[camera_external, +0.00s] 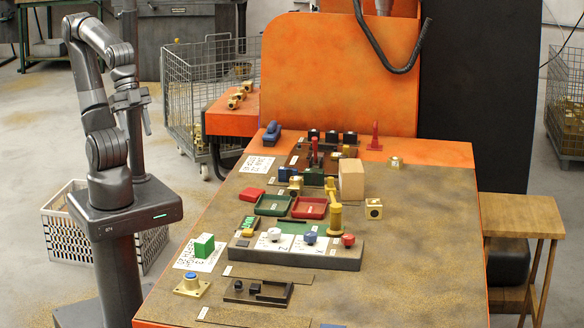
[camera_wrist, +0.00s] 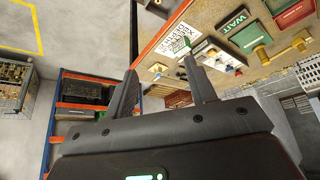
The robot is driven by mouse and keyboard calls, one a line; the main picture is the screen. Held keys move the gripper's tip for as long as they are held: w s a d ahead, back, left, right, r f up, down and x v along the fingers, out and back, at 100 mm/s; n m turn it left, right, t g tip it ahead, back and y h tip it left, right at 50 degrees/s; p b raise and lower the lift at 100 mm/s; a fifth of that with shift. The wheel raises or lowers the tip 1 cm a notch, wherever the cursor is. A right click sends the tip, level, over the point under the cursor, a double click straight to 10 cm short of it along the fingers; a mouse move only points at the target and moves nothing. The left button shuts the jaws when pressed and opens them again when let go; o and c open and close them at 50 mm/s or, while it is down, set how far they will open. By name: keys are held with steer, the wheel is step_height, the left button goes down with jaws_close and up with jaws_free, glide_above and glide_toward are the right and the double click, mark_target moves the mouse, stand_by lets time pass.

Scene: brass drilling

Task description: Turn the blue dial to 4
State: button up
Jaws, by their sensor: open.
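The blue dial (camera_external: 310,237) sits on a dark panel box (camera_external: 305,256) near the middle of the table, between a white dial (camera_external: 274,234) and a red dial (camera_external: 348,239). Pale plates with markings lie by the dials, but the dial's setting is too small to read. My gripper (camera_external: 137,123) is open and empty, left of the table and well apart from the dial. In the wrist view its two fingers (camera_wrist: 162,88) stand apart, and the small dials beyond are hard to make out.
A green block (camera_external: 204,246) and a blue button on a brass base (camera_external: 191,284) are left of the panel. Green (camera_external: 272,205) and red (camera_external: 309,208) trays, a brass post (camera_external: 335,218) and a tan block (camera_external: 351,180) stand behind it. The table's right side is mostly clear.

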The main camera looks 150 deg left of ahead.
steer(key=w+a+r+n+g, duration=0.1)
steer(key=w+a+r+n, duration=0.15)
steer(key=w, duration=0.45)
steer(key=w+a+r+n, duration=0.1)
steer(key=w+r, duration=0.3)
steer(key=w, duration=0.2)
steer(key=n+g, duration=0.4)
steer(key=n, duration=0.7)
glide_above(310, 234)
step_height(310, 234, down, 15)
step_height(310, 234, down, 11)
steer(key=shift+a+r, duration=0.1)
steer(key=shift+a, duration=0.05)
steer(key=shift+c, duration=0.3)
steer(key=c, duration=0.9)
